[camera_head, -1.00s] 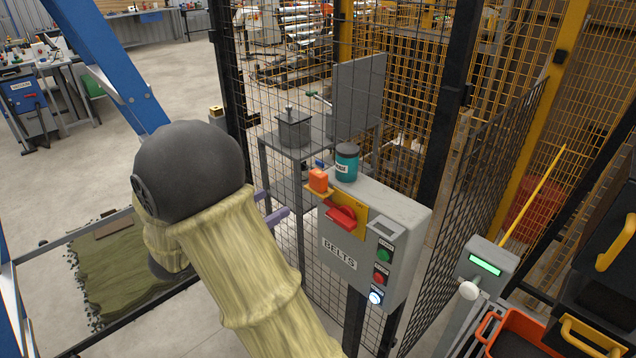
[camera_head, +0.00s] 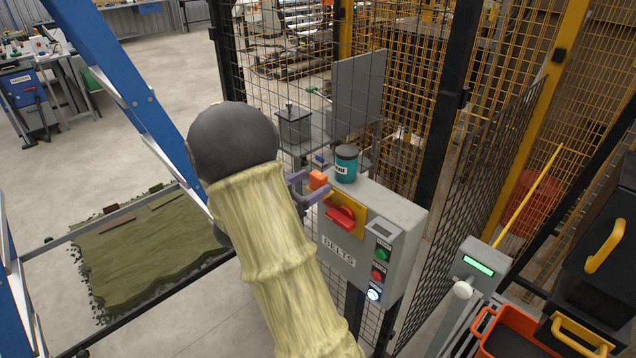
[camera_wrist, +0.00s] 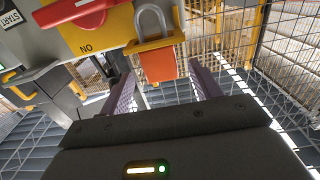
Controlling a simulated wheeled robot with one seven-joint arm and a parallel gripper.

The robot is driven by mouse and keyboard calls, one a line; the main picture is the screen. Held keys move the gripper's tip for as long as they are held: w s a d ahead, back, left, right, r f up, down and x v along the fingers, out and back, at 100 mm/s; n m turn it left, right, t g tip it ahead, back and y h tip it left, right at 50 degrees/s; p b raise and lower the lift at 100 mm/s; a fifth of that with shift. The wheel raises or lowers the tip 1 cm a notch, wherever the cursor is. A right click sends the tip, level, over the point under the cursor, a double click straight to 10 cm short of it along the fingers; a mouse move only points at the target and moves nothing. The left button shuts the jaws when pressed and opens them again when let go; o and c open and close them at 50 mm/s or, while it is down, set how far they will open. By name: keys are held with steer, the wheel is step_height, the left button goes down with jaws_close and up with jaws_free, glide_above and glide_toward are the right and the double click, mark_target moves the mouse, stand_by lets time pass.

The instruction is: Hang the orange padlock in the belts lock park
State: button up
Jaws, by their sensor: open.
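The orange padlock (camera_head: 318,178) is at the upper left corner of the yellow switch plate (camera_head: 351,222) on the grey BELTS box (camera_head: 337,253). In the wrist view, which is upside down, the padlock's orange body (camera_wrist: 159,66) and grey shackle (camera_wrist: 150,18) lie on opposite sides of a yellow tab (camera_wrist: 155,43). Whether the shackle passes through the tab is unclear. My gripper (camera_head: 317,184) is open, its purple fingers on either side of the padlock body. In the wrist view, gaps show between the fingers and the body. I cannot make out a separate lock park.
A red handle (camera_head: 341,214) sits on the yellow plate beside the padlock. A teal jar (camera_head: 346,164) stands on the box top. Mesh fencing (camera_head: 262,100) rises behind it. A blue frame (camera_head: 118,85) stands left of my arm.

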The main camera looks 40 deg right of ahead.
mark_target(324, 174)
steer(key=d+p, duration=0.2)
steer(key=d, duration=0.3)
steer(key=shift+w+d+r+p, duration=0.15)
steer(key=shift+w+p, duration=0.1)
steer(key=shift+p, duration=0.15)
steer(key=c, duration=1.1)
step_height(324, 174, up, 10)
steer(key=shift+b, duration=0.95)
